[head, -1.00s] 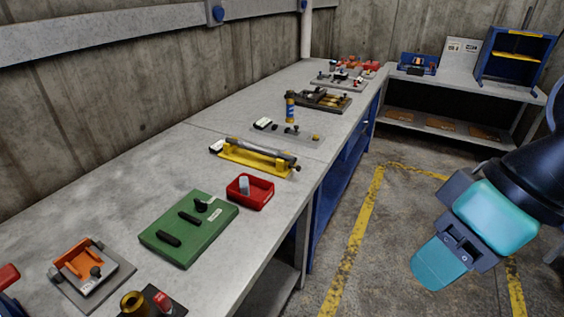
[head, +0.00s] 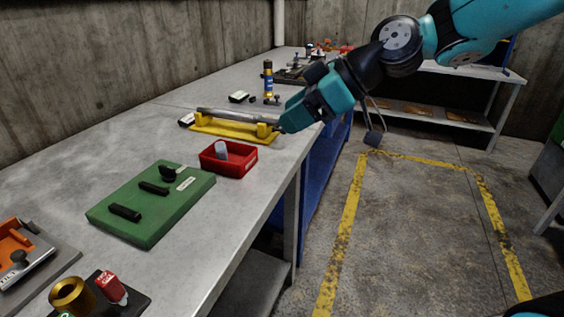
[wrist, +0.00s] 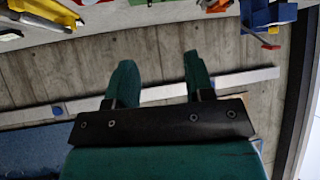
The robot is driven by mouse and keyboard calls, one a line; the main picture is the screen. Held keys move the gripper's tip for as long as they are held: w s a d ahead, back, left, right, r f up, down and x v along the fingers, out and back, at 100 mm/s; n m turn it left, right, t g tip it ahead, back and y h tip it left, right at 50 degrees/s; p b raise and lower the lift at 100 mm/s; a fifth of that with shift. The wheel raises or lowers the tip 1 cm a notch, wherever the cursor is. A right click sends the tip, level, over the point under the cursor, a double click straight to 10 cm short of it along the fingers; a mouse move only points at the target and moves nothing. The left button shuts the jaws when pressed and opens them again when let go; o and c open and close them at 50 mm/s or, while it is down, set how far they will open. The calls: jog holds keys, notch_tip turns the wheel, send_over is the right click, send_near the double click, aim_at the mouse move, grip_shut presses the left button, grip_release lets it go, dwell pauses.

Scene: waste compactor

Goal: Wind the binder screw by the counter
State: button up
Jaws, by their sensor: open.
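A yellow stand (head: 228,133) on the bench holds a long grey metal rod (head: 232,115) lying lengthwise, which looks like the binder screw. A small dark block with a white label (head: 187,120), perhaps the counter, sits at its left end. My teal gripper (head: 287,122) is at the rod's right end in the head view and hides it; I cannot tell whether they touch. In the wrist view both fingers of my gripper (wrist: 158,62) are apart with nothing between them. A yellow piece (wrist: 45,18) shows there at the upper left edge.
A red bin (head: 228,160) with a grey cylinder stands just in front of the yellow stand. A green board (head: 150,205) lies nearer. A blue-and-gold bottle-like cylinder (head: 268,78) stands behind. The floor right of the bench is open.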

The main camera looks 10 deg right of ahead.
jog(key=w+d+f+n+t+y+b, duration=0.4)
jog(key=w+d+f+n+t+b, duration=0.3)
jog(key=w+d+f+b, duration=1)
jog(key=shift+m+t, duration=0.4)
jog(key=shift+m, duration=0.4)
jog(key=x, duration=1.6)
jog(key=shift+w+d+f, duration=0.1)
jog(key=shift+d+f, duration=0.05)
jog(key=shift+f, duration=0.05)
grip_shut()
